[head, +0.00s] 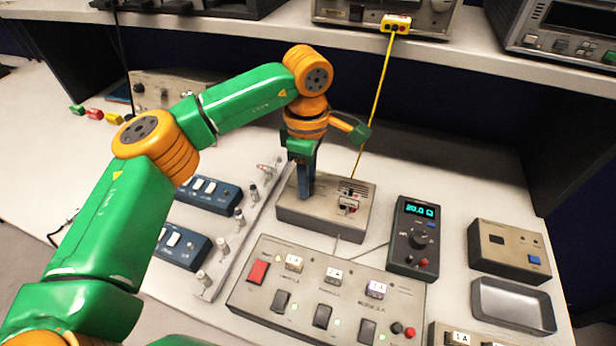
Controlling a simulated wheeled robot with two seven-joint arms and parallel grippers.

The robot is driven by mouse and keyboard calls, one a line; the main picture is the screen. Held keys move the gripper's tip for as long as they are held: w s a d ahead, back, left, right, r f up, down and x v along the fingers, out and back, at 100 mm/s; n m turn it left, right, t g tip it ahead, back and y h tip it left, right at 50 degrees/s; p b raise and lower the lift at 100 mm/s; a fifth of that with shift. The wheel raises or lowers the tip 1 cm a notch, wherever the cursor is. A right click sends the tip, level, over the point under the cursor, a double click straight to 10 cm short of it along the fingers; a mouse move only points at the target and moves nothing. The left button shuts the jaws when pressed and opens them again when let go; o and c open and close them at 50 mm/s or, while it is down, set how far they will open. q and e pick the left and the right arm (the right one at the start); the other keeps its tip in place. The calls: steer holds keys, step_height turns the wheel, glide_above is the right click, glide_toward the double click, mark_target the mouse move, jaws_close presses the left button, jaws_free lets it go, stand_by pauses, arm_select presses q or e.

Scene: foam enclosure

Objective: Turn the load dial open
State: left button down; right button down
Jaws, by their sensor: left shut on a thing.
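My left gripper (304,190) reaches down from above onto the left part of a beige box (325,223). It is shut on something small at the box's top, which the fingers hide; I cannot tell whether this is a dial. A black handheld box (403,262) with a lit display reading about 20.0 Ω stands to the right, apart from the gripper. It has a round dark dial (418,238) on its face. No label naming a load dial can be read. My right gripper is not in view.
A beige switch panel (240,297) lies in front, with several rocker switches and a red button. A clear rail with metal posts (225,262) runs left of the beige box. A grey tray (512,318) and a small box (500,240) stand right. A yellow cable (378,90) hangs behind.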

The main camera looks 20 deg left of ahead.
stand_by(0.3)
arm_select(q)
steer(key=c, duration=0.5)
jaws_free()
steer(key=shift+a, duration=0.1)
steer(key=shift+c, duration=0.2)
step_height(320, 180, up, 7)
steer(key=shift+r, duration=0.1)
